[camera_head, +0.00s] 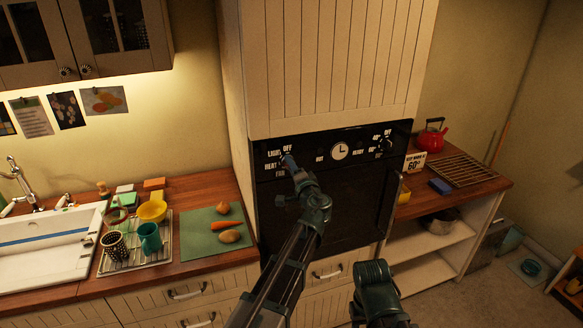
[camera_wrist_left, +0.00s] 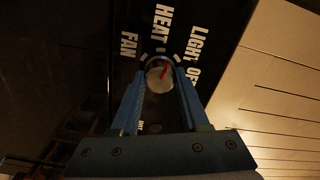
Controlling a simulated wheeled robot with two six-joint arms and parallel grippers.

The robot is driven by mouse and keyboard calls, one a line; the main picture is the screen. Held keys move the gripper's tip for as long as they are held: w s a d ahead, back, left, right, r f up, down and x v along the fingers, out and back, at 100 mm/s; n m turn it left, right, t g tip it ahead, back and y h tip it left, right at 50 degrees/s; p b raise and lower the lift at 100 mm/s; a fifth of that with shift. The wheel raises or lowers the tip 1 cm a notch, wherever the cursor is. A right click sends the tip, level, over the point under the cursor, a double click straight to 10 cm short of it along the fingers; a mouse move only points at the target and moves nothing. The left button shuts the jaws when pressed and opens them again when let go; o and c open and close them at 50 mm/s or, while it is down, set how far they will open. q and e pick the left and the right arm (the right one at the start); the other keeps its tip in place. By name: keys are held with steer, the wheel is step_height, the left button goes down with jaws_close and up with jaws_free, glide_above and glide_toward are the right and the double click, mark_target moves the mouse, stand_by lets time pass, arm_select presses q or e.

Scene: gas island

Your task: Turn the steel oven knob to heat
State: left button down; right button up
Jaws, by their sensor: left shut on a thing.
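The steel oven knob (camera_wrist_left: 159,72) is round, with a red pointer line, and sits on the black oven panel (camera_head: 355,140). White labels FAN, HEAT, LIGHT and OFF stand around it; HEAT (camera_wrist_left: 163,23) shows in the wrist view. The red line slants toward the upper right in that view, on the LIGHT side of HEAT. My left gripper (camera_head: 288,161) is at the panel's left end. Its blue fingers (camera_wrist_left: 157,80) are shut on the knob, one on each side. In the head view the gripper hides the knob. My right gripper is not in view.
A clock (camera_head: 340,151) and a second knob (camera_head: 387,144) are on the panel. The left counter holds a green board (camera_head: 203,243) with vegetables, a dish rack (camera_head: 110,266) and a sink (camera_head: 40,250).

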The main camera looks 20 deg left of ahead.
arm_select(q)
steer(key=shift+n, duration=1.7)
steer(key=shift+c, duration=2)
jaws_free()
steer(key=v, duration=1.4)
